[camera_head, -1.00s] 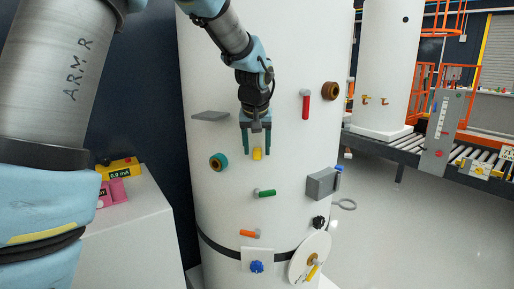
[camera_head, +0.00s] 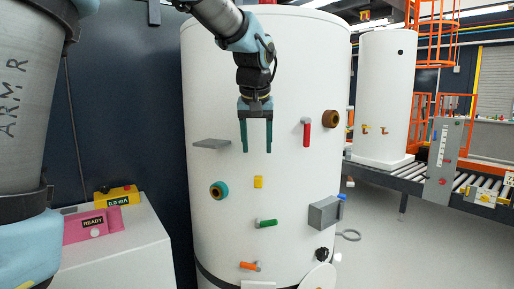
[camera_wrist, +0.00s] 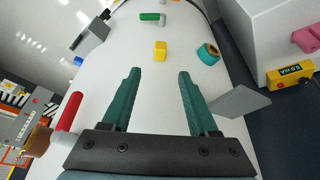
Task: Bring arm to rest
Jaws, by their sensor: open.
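My gripper (camera_head: 257,150) is open and empty, with two green fingers pointing down in front of the white tank (camera_head: 225,110). In the wrist view the fingers (camera_wrist: 157,72) stand apart with nothing between them. A small yellow block (camera_head: 258,182) on the tank wall lies below the fingertips, apart from them. It also shows in the wrist view (camera_wrist: 160,50), beyond the fingertips. My arm comes in from the top left.
The tank carries a grey shelf (camera_head: 211,143), a red-handled valve (camera_head: 306,133), a brown knob (camera_head: 330,119), a teal ring (camera_head: 219,190), a green-handled valve (camera_head: 266,223) and a grey box (camera_head: 325,213).

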